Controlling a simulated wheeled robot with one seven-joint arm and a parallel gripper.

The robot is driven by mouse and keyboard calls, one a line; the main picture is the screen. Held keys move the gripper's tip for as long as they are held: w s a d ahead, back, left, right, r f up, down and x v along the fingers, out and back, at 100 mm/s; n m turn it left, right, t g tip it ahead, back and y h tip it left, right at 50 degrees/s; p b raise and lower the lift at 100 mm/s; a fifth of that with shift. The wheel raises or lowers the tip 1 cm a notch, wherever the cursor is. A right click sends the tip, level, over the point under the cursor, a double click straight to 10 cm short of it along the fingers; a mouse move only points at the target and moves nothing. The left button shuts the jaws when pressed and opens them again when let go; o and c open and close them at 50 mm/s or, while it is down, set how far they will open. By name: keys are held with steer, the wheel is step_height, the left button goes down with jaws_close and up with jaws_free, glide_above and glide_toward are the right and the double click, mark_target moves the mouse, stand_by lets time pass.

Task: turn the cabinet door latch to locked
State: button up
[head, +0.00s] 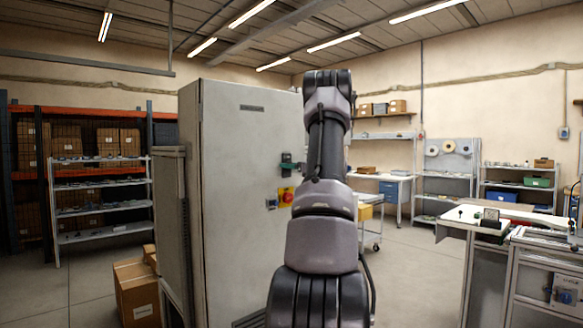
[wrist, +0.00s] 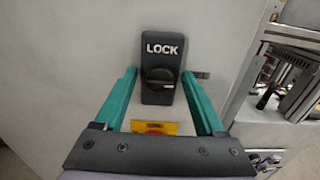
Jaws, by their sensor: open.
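The cabinet door latch (wrist: 160,75) is a black upright plate with the white word LOCK at its top and a round dark knob below. The knob's grip bar looks about level, with a small pale mark at its lower right, away from the word. My gripper (wrist: 158,76) is open, its teal fingers on the left and right of the latch plate, with nothing held. I cannot tell how far the fingertips are from the door. In the head view the grey cabinet (head: 240,190) stands left of my arm, and a teal finger (head: 287,158) shows at its door.
A yellow plate with a red knob (wrist: 155,127) sits just below the latch, partly hidden by my gripper. It also shows in the head view (head: 286,196). Cardboard boxes (head: 137,292) stand left of the cabinet. A workbench (head: 500,222) is at the right, with open floor before it.

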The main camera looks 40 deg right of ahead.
jaws_close()
steer(key=shift+n, duration=0.4)
steer(key=n, duration=0.3)
steer(key=shift+n, duration=0.4)
steer(key=n, duration=0.4)
steer(key=shift+n, duration=0.3)
steer(key=n, duration=0.4)
steer(key=shift+n, duration=0.3)
steer(key=n, duration=0.4)
